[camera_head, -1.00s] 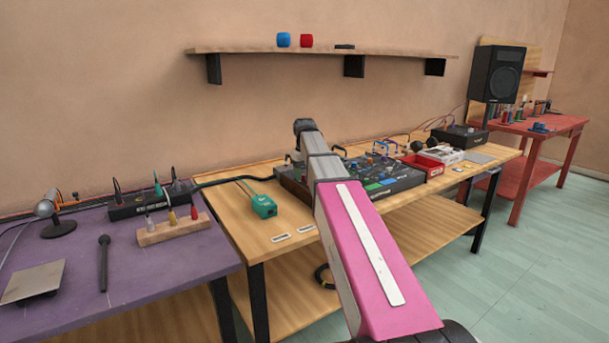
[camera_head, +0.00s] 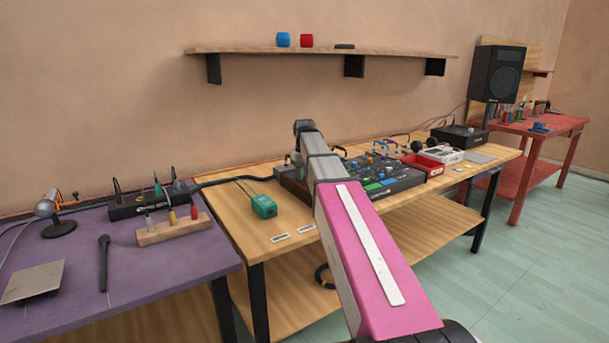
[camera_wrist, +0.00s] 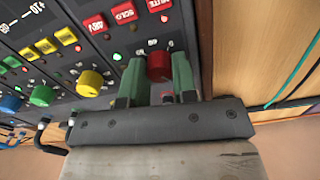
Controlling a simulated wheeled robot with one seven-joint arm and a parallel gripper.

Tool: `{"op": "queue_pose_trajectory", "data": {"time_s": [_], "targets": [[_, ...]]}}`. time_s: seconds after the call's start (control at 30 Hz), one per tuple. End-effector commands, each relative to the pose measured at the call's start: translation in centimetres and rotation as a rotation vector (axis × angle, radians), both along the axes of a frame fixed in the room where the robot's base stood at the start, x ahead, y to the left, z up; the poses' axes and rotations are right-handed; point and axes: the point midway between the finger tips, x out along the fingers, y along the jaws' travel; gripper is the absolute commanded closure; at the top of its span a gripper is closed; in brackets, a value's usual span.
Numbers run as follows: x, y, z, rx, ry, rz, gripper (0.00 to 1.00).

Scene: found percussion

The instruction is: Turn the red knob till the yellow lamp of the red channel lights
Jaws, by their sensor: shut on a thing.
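The red knob (camera_wrist: 160,66) sits on the dark mixer panel (camera_wrist: 128,72) in the wrist view. My gripper (camera_wrist: 159,74) has its two green fingers on either side of the knob and is shut on it. Red buttons marked SOLO (camera_wrist: 124,11), 48V (camera_wrist: 95,23) and MUTE stand beyond it. A small pale light (camera_wrist: 151,42) and a green one (camera_wrist: 117,57) show near the knob. I cannot make out a lit yellow lamp by the red knob. In the head view my arm covers part of the mixer (camera_head: 380,180).
A wooden surface (camera_wrist: 240,50) lies right of the panel. In the head view a green box (camera_head: 264,206) stands left of the mixer and a red tray (camera_head: 423,165) right of it.

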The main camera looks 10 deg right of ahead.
Motion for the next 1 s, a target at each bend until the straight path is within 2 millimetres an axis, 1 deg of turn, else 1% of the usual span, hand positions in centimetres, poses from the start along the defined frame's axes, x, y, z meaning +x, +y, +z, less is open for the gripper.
{"op": "queue_pose_trajectory", "data": {"time_s": [0.3, 0.5, 0.73, 1.0], "targets": [[0.0, 0.0, 0.03, 0.0, 0.0, -0.217, 0.97], [0.01, 0.0, 0.03, 0.0, 0.0, -0.326, 0.97], [0.01, 0.0, 0.03, 0.0, 0.0, -0.395, 0.97], [0.02, 0.0, 0.04, 0.0, 0.0, -0.41, 0.97]]}}
